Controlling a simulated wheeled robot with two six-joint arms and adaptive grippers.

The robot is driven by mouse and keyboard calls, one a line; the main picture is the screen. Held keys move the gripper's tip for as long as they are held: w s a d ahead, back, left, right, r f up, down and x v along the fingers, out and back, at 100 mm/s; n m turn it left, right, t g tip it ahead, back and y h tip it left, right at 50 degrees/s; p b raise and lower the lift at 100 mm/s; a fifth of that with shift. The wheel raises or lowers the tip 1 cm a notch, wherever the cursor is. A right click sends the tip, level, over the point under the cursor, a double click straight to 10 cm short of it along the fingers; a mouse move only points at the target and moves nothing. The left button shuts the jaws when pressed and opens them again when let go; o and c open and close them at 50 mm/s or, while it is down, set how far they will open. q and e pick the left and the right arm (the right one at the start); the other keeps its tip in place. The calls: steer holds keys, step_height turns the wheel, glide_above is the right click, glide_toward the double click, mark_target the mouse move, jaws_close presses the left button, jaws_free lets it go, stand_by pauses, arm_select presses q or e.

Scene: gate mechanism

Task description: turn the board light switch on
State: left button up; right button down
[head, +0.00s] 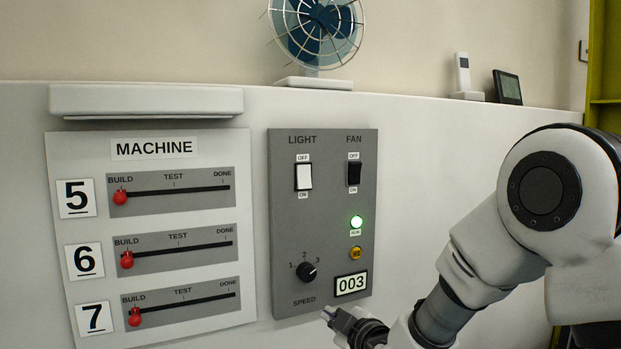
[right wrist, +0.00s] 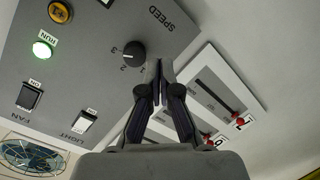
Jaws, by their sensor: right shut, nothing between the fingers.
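The light switch (head: 304,177) is a white rocker under the LIGHT label on the grey control board (head: 330,226). OFF is marked above it and ON below it. Which way it is tipped is hard to tell. In the right wrist view the light switch (right wrist: 83,122) shows at the lower left. My right gripper (head: 330,314) is shut and empty, in front of the board's lower edge, below the SPEED knob and well below the switch. In the right wrist view its fingertips (right wrist: 159,70) are together near the knob. My left gripper is not in view.
The board also has a black fan switch (head: 354,173), a lit green RUN lamp (head: 356,222), a yellow button (head: 355,253), a SPEED knob (head: 306,271) and a 003 display (head: 351,284). A MACHINE panel (head: 154,217) with red sliders is to the left. A fan (head: 316,25) stands above.

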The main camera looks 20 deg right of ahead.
mark_target(305, 186)
steer(key=s+r+n+t+p, duration=0.15)
steer(key=r+n+p, duration=0.4)
steer(key=r, duration=0.75)
steer(key=s+r+n+g+p, duration=0.15)
steer(key=r+n+p, duration=0.4)
steer(key=r, duration=0.75)
steer(key=shift+m+t, duration=0.5)
steer(key=shift+m, duration=0.4)
steer(key=w+p, duration=0.1)
steer(key=w, duration=0.3)
steer(key=w+f+p, duration=0.1)
steer(key=w+p, duration=0.1)
steer(key=w, duration=0.3)
steer(key=w+f+p, duration=0.1)
steer(key=w+p, duration=0.1)
steer(key=w, duration=0.3)
steer(key=shift+a+f, duration=0.1)
steer(key=shift+a, duration=0.1)
steer(key=shift+w+f, duration=0.15)
